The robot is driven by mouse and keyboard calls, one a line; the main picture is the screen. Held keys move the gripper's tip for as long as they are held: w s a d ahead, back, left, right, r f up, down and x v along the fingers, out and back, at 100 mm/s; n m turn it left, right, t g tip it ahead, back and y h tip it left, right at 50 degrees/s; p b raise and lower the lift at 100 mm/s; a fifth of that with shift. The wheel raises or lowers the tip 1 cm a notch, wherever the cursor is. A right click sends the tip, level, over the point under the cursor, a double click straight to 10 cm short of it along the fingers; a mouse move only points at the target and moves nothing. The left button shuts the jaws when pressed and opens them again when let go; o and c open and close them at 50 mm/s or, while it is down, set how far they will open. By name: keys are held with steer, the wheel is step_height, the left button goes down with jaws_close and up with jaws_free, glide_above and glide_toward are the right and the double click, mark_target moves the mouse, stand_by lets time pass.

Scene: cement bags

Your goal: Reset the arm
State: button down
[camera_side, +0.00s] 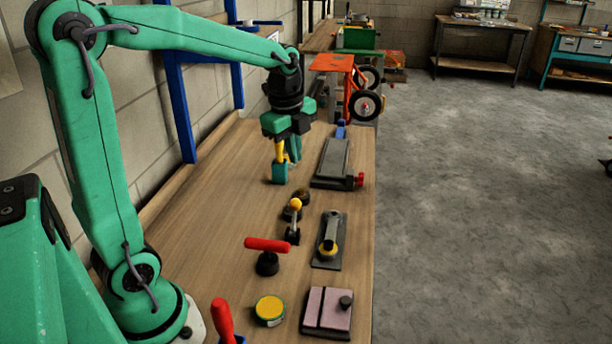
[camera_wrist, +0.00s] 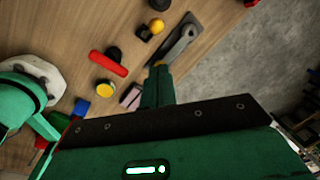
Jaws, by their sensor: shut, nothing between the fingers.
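My green arm reaches over the wooden workbench (camera_side: 205,215) from the left in the side view. My gripper (camera_side: 285,166) points down over the far part of the bench, to the left of a grey vise-like tool (camera_side: 333,158). Its fingers are shut with nothing held. In the wrist view my gripper (camera_wrist: 159,75) shows at the centre with its fingers together, and its dark body hides the lower part of the picture. I see no cement bags in either view.
The bench holds a red-handled tool (camera_side: 267,252), a yellow round tin (camera_side: 269,309), a pink block (camera_side: 328,308), a grey lever tool (camera_side: 329,240) and a yellow-knobbed tool (camera_side: 294,215). An orange wheeled cart (camera_side: 340,75) stands beyond. The bench's left-middle is clear.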

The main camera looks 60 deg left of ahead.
steer(key=s+d+n+t, duration=0.2)
steer(key=s+d+n, duration=0.2)
steer(key=s+n, duration=0.3)
steer(key=s+d+r+n+t, duration=0.1)
steer(key=s+d+n, duration=0.3)
steer(key=s+n, duration=0.4)
steer(key=shift+d+r+n+t, duration=0.3)
steer(key=shift+n+t, duration=0.1)
steer(key=shift+n, duration=0.2)
stand_by(0.4)
